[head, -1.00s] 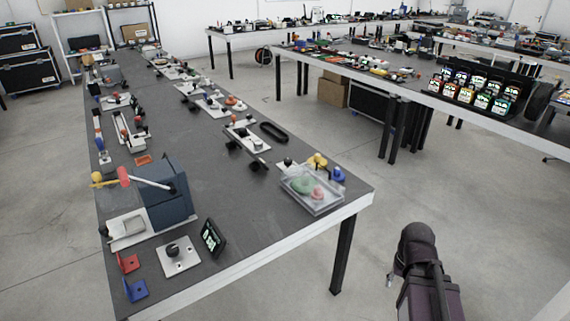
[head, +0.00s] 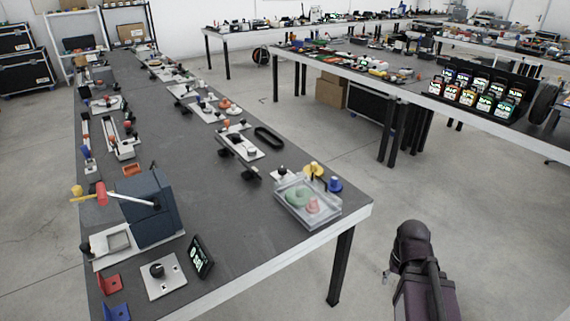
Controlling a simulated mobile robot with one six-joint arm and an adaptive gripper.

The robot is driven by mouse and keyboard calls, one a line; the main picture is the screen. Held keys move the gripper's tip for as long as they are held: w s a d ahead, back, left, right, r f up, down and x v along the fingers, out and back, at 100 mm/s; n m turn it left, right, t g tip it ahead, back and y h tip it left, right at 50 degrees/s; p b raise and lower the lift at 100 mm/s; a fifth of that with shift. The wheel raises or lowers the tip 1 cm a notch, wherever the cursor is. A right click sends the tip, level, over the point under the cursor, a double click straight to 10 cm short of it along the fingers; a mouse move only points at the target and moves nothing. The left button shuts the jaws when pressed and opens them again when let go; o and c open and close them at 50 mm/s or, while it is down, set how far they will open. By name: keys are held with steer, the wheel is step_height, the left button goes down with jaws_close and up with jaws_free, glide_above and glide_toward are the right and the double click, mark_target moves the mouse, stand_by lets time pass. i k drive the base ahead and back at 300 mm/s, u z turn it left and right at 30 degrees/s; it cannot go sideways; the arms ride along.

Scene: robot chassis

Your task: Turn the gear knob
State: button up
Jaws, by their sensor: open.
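A clear box (head: 330,218) with a green gear-like disc (head: 297,197) and a pink knob (head: 313,206) sits at the near right corner of the dark table. A black round knob (head: 157,270) on a pale plate (head: 165,287) sits near the table's front left, beside a small dark display (head: 201,257). I cannot tell for sure which one is the gear knob. Nothing touches either of them. Part of my dark arm shows at the bottom right, off the table over the floor; my gripper does not show.
A blue-grey housing (head: 155,219) with a red-ended lever stands at the left. Red (head: 110,284) and blue (head: 118,311) brackets lie at the front left. The table (head: 245,232) is bare between the housing and clear box. Floor (head: 380,205) is open to its right.

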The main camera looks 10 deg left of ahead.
mark_target(283, 170)
steer(key=u, duration=0.05)
steer(key=i, duration=0.9)
steer(key=z, duration=0.1)
